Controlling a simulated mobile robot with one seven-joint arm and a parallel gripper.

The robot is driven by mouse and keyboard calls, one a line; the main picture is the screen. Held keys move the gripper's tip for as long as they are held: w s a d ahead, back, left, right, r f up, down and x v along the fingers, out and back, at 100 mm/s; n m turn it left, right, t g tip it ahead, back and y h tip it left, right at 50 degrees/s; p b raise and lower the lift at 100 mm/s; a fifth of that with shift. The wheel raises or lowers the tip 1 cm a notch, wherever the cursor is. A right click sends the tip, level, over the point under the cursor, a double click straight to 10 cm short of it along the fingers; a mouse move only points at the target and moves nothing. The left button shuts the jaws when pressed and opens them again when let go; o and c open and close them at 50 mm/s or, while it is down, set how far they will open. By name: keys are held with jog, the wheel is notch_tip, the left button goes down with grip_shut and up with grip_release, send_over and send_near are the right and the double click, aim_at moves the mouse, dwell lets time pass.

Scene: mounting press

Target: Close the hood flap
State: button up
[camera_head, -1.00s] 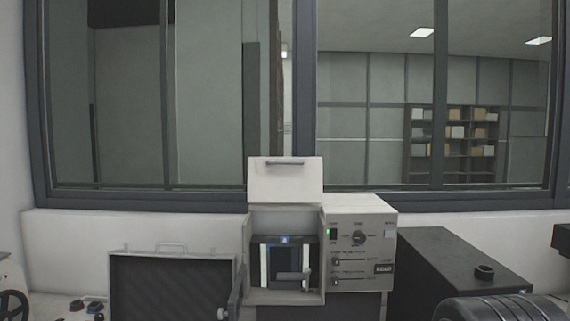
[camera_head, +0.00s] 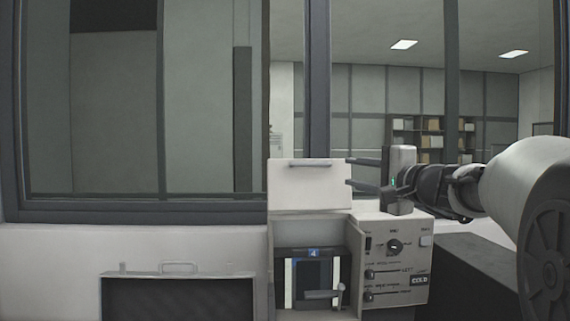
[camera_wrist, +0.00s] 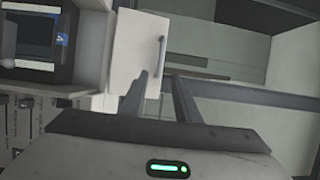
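The hood flap (camera_head: 308,190) is a white panel standing raised above the press's open compartment (camera_head: 312,278). A dark bar handle (camera_head: 310,163) runs along its top edge. My gripper (camera_head: 348,172) is at the flap's right edge, with its two fingers apart and pointing left. In the wrist view the flap (camera_wrist: 132,48) and its handle (camera_wrist: 162,58) lie beyond the fingers. I cannot tell whether a finger touches the flap.
A control box (camera_head: 396,262) with a knob and sliders stands right of the compartment, below my gripper. An open dark-lined case (camera_head: 180,297) is at the left. A dark cabinet (camera_head: 480,275) is at the right. A window stands behind.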

aim_at(313, 164)
jog(key=p+x, duration=0.5)
jog(key=x, duration=1.2)
grip_shut()
